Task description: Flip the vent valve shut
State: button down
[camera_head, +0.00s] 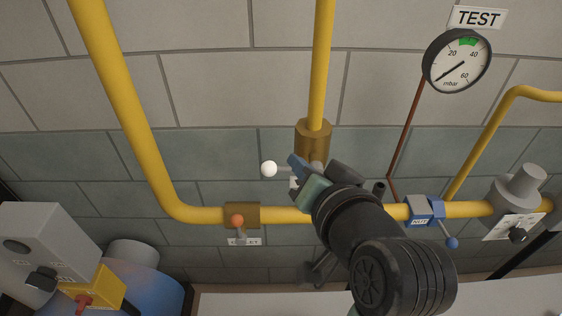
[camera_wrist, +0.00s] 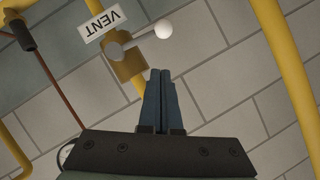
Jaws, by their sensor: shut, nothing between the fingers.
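The vent valve is a brass block (camera_head: 313,140) on the upright yellow pipe; it also shows in the wrist view (camera_wrist: 128,68). Its grey lever ends in a white ball knob (camera_head: 269,169), also seen in the wrist view (camera_wrist: 163,29). The lever sticks out to the left in the head view, crosswise to its pipe. A VENT label (camera_wrist: 102,23) lies beside it. My gripper (camera_head: 294,165) is shut and empty, just right of the knob in the head view. In the wrist view its fingertips (camera_wrist: 160,72) appear apart from the knob. My gripper partly hides the lever's pivot.
An orange-knobbed valve (camera_head: 237,221) sits on the horizontal pipe at left. A blue valve (camera_head: 420,210) with a blue knob and a grey regulator (camera_head: 518,190) are at right. The TEST gauge (camera_head: 457,61) hangs upper right. A grey box (camera_head: 35,245) stands lower left.

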aim_at(273, 171)
jog(key=shift+w+a+f+p, duration=0.35)
jog(key=shift+w+a+f, duration=0.35)
jog(key=shift+w+f, duration=0.25)
jog(key=shift+w+a+f+p, duration=0.3)
jog(key=shift+w+a+f, duration=0.45)
jog(key=shift+f, duration=0.3)
jog(key=shift+f, duration=0.1)
jog(key=shift+a+f+b, duration=0.3)
jog(key=shift+f+b, duration=0.1)
jog(key=shift+f, duration=0.3)
